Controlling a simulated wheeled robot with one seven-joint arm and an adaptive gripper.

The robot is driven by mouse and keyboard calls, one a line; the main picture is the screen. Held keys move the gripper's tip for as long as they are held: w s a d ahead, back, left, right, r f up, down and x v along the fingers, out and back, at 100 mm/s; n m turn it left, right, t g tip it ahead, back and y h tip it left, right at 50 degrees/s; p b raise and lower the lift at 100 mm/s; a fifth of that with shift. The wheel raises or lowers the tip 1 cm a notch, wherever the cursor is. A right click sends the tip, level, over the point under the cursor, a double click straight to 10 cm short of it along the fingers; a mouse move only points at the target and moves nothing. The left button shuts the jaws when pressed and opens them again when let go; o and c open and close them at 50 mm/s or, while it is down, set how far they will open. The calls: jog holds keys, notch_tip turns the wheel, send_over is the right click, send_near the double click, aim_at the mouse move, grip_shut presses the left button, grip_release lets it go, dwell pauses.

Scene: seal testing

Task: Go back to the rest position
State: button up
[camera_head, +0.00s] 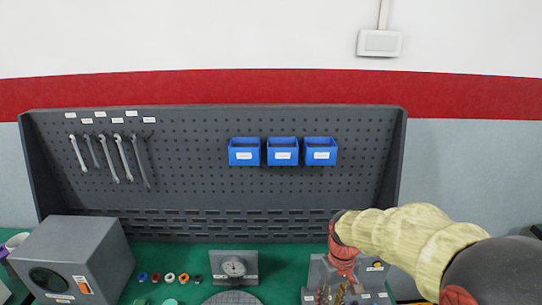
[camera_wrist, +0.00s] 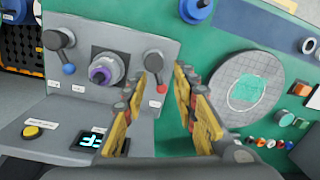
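My gripper (camera_wrist: 163,82) is open in the wrist view, with a clear gap between its two yellow fingers and nothing held between them. It hovers over the front of a grey test station (camera_wrist: 105,35). The station carries a purple fitting (camera_wrist: 104,70), a lever with a blue knob (camera_wrist: 69,68), a lever with a red knob (camera_wrist: 161,88), a yellow button (camera_wrist: 31,131) and a lit display (camera_wrist: 88,141). In the head view my arm reaches in from the right, and my gripper (camera_head: 340,268) is in front of the station, its fingers partly hidden.
A round grey disc (camera_wrist: 219,84) lies on the green bench to the right. Several coloured rings (camera_head: 170,278) and a gauge block (camera_head: 249,260) lie left of the station. A grey box (camera_head: 80,252) stands far left. A pegboard (camera_head: 200,180) with wrenches and blue bins stands behind.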

jog(key=s+d+r+m+t, duration=0.2)
jog(key=s+r+t, duration=0.4)
jog(key=s+r, duration=1.2)
jog(key=shift+m, duration=0.7)
